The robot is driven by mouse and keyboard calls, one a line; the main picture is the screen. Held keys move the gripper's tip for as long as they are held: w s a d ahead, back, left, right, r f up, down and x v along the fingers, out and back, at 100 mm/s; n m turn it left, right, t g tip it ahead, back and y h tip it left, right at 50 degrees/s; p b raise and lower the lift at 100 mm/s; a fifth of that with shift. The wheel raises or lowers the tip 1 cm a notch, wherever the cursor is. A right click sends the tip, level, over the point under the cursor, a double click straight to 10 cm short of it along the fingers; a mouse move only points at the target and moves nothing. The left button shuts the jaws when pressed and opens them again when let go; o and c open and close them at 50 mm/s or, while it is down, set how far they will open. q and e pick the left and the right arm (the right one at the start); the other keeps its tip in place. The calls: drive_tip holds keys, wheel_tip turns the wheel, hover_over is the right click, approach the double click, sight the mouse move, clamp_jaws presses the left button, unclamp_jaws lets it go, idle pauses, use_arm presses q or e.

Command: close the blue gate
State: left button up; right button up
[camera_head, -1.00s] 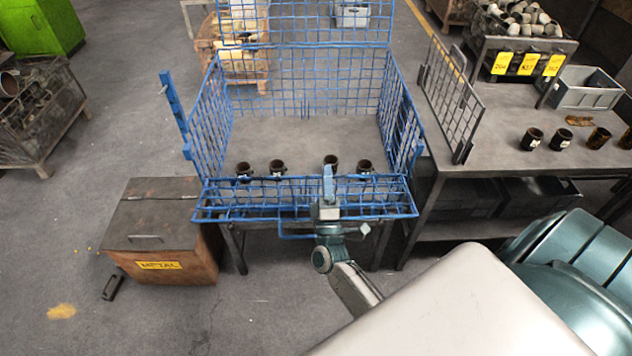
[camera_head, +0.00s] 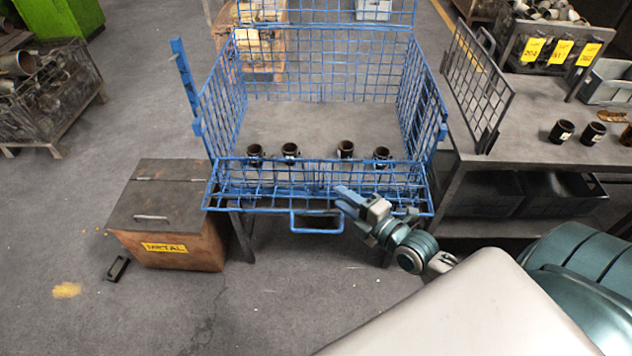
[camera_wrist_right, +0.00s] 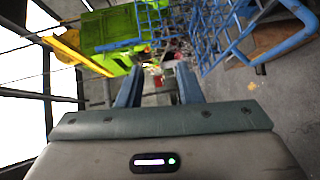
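The blue gate (camera_head: 250,211) is the front wire panel of a blue mesh cage (camera_head: 410,75). It is folded down and outward, lying nearly flat along the front. Its loop handle (camera_head: 317,232) sticks out toward me at the middle. My right gripper (camera_head: 345,194) is over the right half of the gate, just right of the handle, its fingers pointing left. In the right wrist view, its two fingers (camera_wrist_right: 156,80) stand apart with nothing between them. Blue wirework (camera_wrist_right: 235,45) lies to their right. I cannot tell whether the gripper touches the gate. My left gripper is out of view.
Several dark cylindrical parts (camera_head: 346,149) stand inside the cage behind the gate. A metal box (camera_head: 165,235) stands on the floor at left. A grey table (camera_head: 540,115) with a mesh panel (camera_head: 478,85) is at right.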

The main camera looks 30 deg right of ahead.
drive_tip(key=r+x, duration=0.1)
drive_tip(key=x, duration=0.9)
drive_tip(key=shift+f, duration=0.45)
drive_tip(key=shift+w, duration=0.1)
clamp_jaws()
idle(0.6)
unclamp_jaws()
